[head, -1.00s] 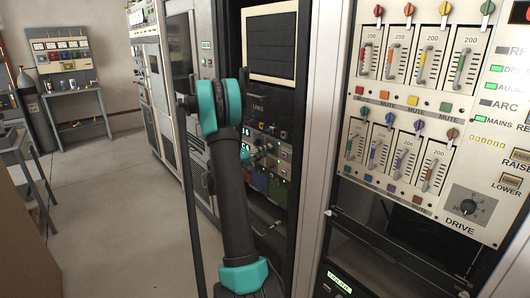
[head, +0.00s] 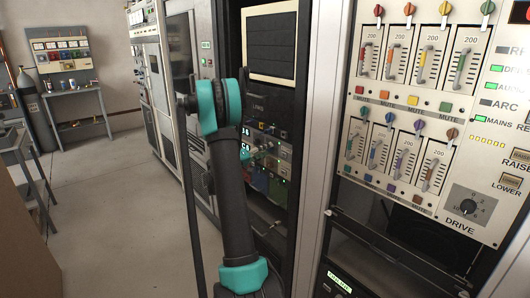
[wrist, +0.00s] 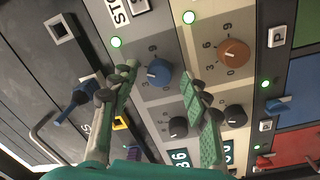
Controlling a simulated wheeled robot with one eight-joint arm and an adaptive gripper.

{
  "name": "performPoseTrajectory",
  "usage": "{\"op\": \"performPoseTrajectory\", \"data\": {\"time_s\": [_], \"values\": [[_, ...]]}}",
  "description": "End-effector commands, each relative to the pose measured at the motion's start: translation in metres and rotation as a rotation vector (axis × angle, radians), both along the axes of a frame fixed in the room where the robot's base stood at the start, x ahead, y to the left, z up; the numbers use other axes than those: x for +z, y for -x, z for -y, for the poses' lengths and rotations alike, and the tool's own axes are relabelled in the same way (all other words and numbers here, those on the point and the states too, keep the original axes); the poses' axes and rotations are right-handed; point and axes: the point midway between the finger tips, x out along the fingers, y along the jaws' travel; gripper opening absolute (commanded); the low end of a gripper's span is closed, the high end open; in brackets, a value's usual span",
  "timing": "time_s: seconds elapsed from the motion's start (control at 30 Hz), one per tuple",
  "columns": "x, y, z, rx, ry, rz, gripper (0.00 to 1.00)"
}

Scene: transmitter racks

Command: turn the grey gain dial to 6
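In the wrist view, a blue-grey dial (wrist: 158,72) with a pointer line sits on a grey panel with printed figures around it. Two dark grey dials are lower down, one at left (wrist: 178,127) and one at right (wrist: 235,115). I cannot tell for certain which is the grey gain dial. My gripper (wrist: 160,78) is open, with one finger on each side of the blue-grey dial; I cannot tell whether they touch it. The head view shows the gripper (head: 257,157) small at the rack front, with the dials too small to read.
An orange dial (wrist: 233,53) sits to the right of the blue-grey one. A blue toggle (wrist: 80,95) and a metal handle (wrist: 48,130) are at left. The slider panel (head: 410,110) stands at right in the head view. Open floor (head: 125,215) lies at left.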

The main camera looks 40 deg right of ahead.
Motion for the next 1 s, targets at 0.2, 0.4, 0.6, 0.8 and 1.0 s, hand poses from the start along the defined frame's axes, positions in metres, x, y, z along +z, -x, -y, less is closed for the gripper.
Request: {"op": "performPoseTrajectory", "data": {"time_s": [0.2,0.4,0.6,0.8,1.0], "values": [[0.0,0.0,-0.002,0.001,0.001,-0.001,0.47],[-0.001,0.0,-0.024,0.004,0.001,-0.001,0.47],[-0.003,0.002,-0.066,0.004,0.0,0.0,0.47],[-0.004,0.005,-0.1,0.003,0.001,0.0,0.47],[-0.005,0.006,-0.118,0.001,0.001,-0.001,0.47]]}}
